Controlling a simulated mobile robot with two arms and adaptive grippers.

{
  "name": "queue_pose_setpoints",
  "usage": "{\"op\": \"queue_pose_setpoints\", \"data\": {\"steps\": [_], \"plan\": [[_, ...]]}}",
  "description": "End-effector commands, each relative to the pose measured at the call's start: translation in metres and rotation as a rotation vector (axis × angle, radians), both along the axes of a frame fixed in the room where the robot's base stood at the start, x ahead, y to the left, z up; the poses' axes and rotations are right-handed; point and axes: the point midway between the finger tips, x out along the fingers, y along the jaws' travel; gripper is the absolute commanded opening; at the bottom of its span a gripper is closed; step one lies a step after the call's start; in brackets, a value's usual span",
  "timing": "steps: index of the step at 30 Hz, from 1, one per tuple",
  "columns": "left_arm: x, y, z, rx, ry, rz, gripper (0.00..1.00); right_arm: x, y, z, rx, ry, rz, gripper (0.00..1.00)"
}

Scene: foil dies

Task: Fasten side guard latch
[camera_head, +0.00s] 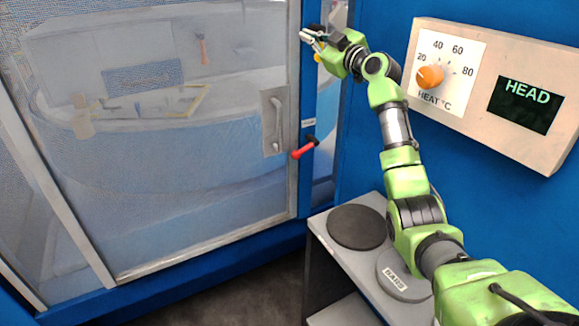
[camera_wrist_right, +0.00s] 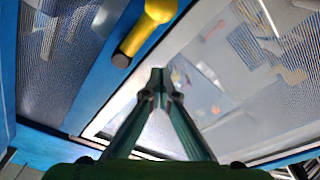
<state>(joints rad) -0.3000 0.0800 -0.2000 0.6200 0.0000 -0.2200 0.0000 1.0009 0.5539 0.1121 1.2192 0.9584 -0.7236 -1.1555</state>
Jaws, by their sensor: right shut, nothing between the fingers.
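The mesh guard door (camera_head: 200,218) with a grey frame fills the left of the head view and stands closed against the blue post. A red-handled lever (camera_head: 305,147) sits on the post, its handle slanting down to the left. A yellow handle (camera_head: 317,57) is higher up, partly hidden by my right gripper (camera_head: 307,37). In the right wrist view the yellow handle (camera_wrist_right: 158,12) has a dark end and lies beside the fingers, apart from them. My right gripper (camera_wrist_right: 160,80) is shut and empty, near the door frame's upper edge. Which lever is the side latch, I cannot tell.
A grey pull handle (camera_head: 276,122) is on the door's right side. A beige panel (camera_head: 482,135) with an orange heat knob (camera_head: 430,76) and a "HEAD" display is on the blue wall. A grey stand (camera_head: 335,250) with round discs (camera_head: 357,226) is below my right arm.

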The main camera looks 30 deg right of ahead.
Motion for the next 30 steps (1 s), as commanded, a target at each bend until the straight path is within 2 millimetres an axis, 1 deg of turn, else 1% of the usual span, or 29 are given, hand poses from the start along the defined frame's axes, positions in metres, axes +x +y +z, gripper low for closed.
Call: {"op": "queue_pose_setpoints", "data": {"steps": [1, 6, 15, 16, 17, 18, 23, 24, 30], "plan": [[0.000, 0.000, 0.015, 0.000, -0.001, 0.000, 0.70, 0.001, 0.002, 0.007, 0.034, 0.002, 0.003, 0.00], [0.000, 0.000, 0.038, 0.000, 0.000, 0.000, 0.70, 0.000, 0.002, 0.013, 0.143, 0.002, 0.002, 0.00], [0.000, 0.000, 0.074, 0.000, 0.000, 0.000, 0.70, 0.000, 0.002, 0.020, 0.288, 0.001, 0.002, 0.00], [0.000, 0.000, 0.075, 0.000, 0.000, 0.000, 0.70, 0.000, 0.002, 0.020, 0.297, 0.000, 0.002, 0.00], [0.000, 0.000, 0.062, 0.000, 0.000, 0.000, 0.70, 0.001, 0.004, 0.021, 0.289, -0.004, 0.002, 0.00], [0.000, 0.000, 0.057, 0.000, 0.000, 0.000, 0.70, 0.002, 0.006, 0.027, 0.287, -0.005, 0.002, 0.00], [0.000, 0.000, 0.044, 0.000, 0.000, 0.000, 0.70, 0.006, 0.014, 0.052, 0.285, -0.005, 0.000, 0.00], [0.000, 0.000, 0.041, 0.000, 0.000, 0.000, 0.70, -0.002, 0.012, 0.046, 0.284, -0.002, -0.002, 0.00], [0.000, 0.000, 0.024, 0.000, 0.000, 0.000, 0.70, -0.037, 0.011, 0.041, 0.283, -0.003, -0.002, 0.00]]}}
